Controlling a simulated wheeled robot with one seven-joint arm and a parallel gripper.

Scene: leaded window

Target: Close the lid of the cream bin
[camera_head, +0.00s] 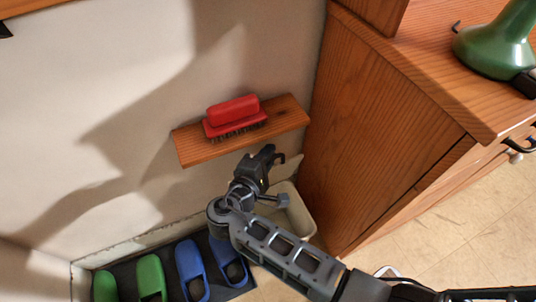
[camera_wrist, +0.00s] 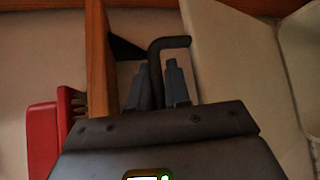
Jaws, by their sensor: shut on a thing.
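The cream bin (camera_head: 298,212) stands on the floor between my arm and the wooden cabinet, its opening partly hidden by my arm. A cream panel (camera_head: 287,173), seemingly its lid, is raised at the wall side, so the bin looks open. In the wrist view the panel (camera_wrist: 235,55) fills the right of my fingers. My gripper (camera_head: 268,156) is above the bin, just below the shelf. In the wrist view my gripper (camera_wrist: 156,78) is shut on a dark bent handle (camera_wrist: 168,43), whose end reaches the cream panel.
A wooden shelf (camera_head: 285,118) with a red brush (camera_head: 233,113) is close beside my gripper. The wooden cabinet (camera_head: 350,120) stands right, with a green lamp base (camera_head: 490,48) on top. Green and blue slippers (camera_head: 190,270) lie on a dark mat at lower left.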

